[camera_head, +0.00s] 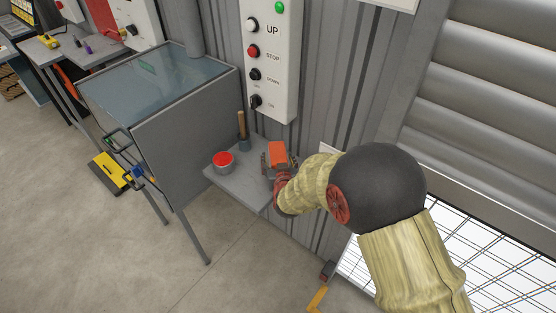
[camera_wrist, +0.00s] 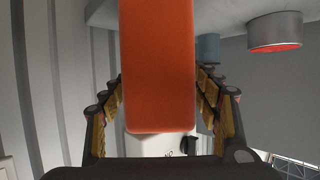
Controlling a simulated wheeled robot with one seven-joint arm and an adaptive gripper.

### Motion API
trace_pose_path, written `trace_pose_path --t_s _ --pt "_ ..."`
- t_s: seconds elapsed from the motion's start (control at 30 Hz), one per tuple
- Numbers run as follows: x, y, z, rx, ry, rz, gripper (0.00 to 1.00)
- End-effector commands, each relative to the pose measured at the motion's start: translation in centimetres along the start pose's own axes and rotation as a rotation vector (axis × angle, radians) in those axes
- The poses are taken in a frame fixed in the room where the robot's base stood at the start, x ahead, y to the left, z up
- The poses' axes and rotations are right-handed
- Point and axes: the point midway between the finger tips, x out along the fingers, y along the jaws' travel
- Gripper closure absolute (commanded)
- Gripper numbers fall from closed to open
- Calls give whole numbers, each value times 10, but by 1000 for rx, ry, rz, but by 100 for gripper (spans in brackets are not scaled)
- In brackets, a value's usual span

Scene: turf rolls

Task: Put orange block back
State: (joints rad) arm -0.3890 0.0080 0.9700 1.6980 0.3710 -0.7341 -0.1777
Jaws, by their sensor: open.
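The orange block (camera_head: 278,152) is at the right end of a small grey shelf (camera_head: 232,183) against the wall. In the head view my gripper (camera_head: 277,165) is right at the block and partly hides it. In the wrist view the orange block (camera_wrist: 158,60) fills the middle, between the two fingers of my gripper (camera_wrist: 160,88). The fingers are open on both sides of it, with a narrow gap visible at each side. The block's contact with the shelf is hidden.
A grey can with a red top (camera_head: 223,161) and a blue-grey cup (camera_head: 244,144) holding a wooden handle stand left of the block. A control panel (camera_head: 270,60) hangs above. A grey cabinet (camera_head: 185,130) stands left, and a mesh panel (camera_head: 500,270) lies right.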

Motion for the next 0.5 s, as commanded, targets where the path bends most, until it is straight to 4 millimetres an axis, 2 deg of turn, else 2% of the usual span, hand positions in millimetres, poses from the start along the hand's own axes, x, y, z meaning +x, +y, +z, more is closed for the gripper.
trace_pose_path --t_s 0.37,0.5 --pt "-2 0 -5 0 0 0 37" --pt "-22 0 -5 0 0 -1 37"
